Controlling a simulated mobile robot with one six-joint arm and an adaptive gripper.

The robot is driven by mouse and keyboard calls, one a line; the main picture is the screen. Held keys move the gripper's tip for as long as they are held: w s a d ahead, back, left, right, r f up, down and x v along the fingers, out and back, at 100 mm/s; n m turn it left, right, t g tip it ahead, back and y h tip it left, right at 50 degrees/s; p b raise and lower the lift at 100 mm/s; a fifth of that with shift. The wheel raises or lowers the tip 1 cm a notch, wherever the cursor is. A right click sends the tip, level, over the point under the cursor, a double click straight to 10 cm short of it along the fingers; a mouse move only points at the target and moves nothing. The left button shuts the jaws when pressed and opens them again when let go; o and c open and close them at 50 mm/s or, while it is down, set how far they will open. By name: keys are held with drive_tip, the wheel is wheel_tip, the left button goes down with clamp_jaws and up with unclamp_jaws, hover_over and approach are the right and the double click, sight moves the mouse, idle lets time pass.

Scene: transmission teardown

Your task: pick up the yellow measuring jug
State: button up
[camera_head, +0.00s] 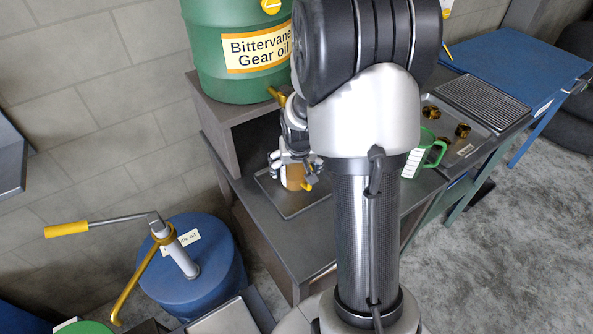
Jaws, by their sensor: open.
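The yellow measuring jug (295,177) stands on a grey metal tray (292,209) on the dark bench, below the green drum. Its yellow handle shows on the right side, and its upper part is partly hidden by my gripper. My gripper (293,165) points down at the jug, with fingers at either side of its top. The gripper is open. I cannot tell whether the fingers touch the jug.
A green drum (237,52) marked "Bittervane Gear oil" stands on a raised shelf, its yellow tap above my gripper. A green-handled measuring jug (418,160) stands to the right, partly behind my arm. A blue drum (190,270) with a hand pump is front left.

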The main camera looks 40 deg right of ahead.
drive_tip(key=shift+c, duration=0.3)
drive_tip(key=c, duration=1.4)
